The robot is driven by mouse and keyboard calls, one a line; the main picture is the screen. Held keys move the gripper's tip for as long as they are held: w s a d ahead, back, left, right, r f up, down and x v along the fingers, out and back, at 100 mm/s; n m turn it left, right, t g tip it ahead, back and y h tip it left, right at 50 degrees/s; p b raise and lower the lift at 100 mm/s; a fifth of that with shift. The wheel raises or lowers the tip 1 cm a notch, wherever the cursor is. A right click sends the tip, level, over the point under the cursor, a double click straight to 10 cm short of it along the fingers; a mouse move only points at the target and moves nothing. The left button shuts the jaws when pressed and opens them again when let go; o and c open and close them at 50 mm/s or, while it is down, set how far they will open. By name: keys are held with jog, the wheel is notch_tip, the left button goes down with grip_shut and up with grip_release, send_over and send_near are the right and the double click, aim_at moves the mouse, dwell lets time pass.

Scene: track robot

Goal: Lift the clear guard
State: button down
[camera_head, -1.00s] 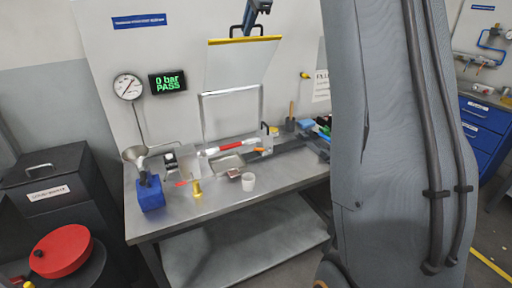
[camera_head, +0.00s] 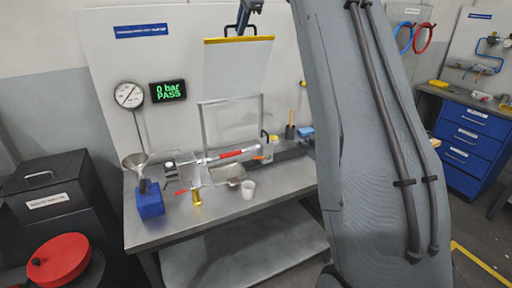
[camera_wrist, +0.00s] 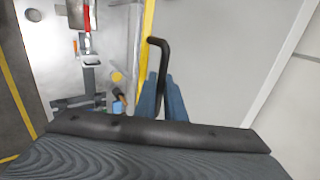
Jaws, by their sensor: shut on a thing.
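The clear guard (camera_head: 236,68) is a see-through panel with a yellow strip along its top edge and a black handle (camera_wrist: 158,58). It stands raised above the bench, in front of the back panel. My gripper (camera_head: 248,18) is at the handle at the top of the guard. In the wrist view my blue fingers (camera_wrist: 163,98) are shut on the black handle, next to the yellow strip (camera_wrist: 147,40). Below the guard, a metal frame (camera_head: 203,128) stands on the bench around a clear tube with a red part (camera_head: 231,154).
A gauge (camera_head: 129,94) and a display (camera_head: 168,91) reading "0 bar PASS" are on the back panel.

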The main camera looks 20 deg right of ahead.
jog(key=shift+w+r, duration=0.15)
jog(key=shift+w, duration=0.1)
jog(key=w, duration=0.1)
jog(key=w+r, duration=0.1)
jog(key=w, duration=0.1)
jog(key=shift+w, duration=0.3)
dwell(0.3)
